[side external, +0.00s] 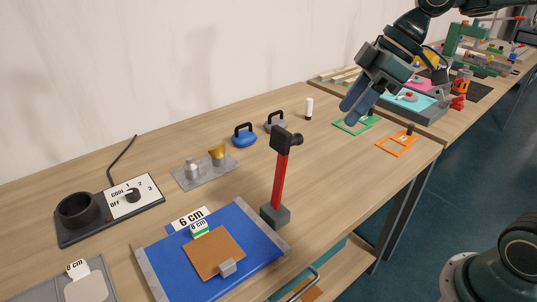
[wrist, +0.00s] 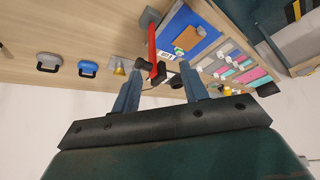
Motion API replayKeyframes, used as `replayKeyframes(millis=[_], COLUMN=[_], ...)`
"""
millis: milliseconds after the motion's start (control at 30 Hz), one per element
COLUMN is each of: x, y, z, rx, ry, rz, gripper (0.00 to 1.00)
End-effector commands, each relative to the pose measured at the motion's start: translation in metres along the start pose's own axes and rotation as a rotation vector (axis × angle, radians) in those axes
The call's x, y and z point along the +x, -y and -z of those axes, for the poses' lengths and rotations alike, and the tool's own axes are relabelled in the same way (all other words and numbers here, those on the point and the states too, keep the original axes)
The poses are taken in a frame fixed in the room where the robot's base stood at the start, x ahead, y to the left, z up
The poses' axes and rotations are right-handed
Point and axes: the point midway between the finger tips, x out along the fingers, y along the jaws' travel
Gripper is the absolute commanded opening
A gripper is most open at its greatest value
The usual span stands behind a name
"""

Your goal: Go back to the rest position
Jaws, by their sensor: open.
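My gripper (side external: 361,103) hangs in the air at the upper right of the side external view, above the table near the green and orange frames. Its blue fingers are spread apart with nothing between them. In the wrist view the two fingers (wrist: 161,92) also stand apart and empty. A red-handled hammer (side external: 281,175) with a black head stands upright in a grey block, well to the left of my gripper. It also shows in the wrist view (wrist: 152,42).
A blue board (side external: 240,213) lies at the table front. A green frame (side external: 351,126) and an orange frame (side external: 389,148) lie below my gripper. A cluttered tray (side external: 430,112) is at the right.

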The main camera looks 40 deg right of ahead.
Motion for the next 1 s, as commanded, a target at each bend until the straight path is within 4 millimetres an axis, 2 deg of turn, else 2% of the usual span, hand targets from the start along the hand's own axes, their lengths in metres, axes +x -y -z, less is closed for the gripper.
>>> replayKeyframes(millis=[300, 700, 833, 1000], x=[-0.022, -0.039, -0.041, -0.042], y=[0.034, 0.063, 0.066, 0.068], z=[-0.046, -0.121, -0.138, -0.148], rx=[0.255, 0.581, 0.651, 0.690], ry=[0.027, -0.002, -0.014, -0.021], rz=[-0.181, -0.384, -0.423, -0.443], gripper=[0.44, 0.44, 0.44, 0.44])
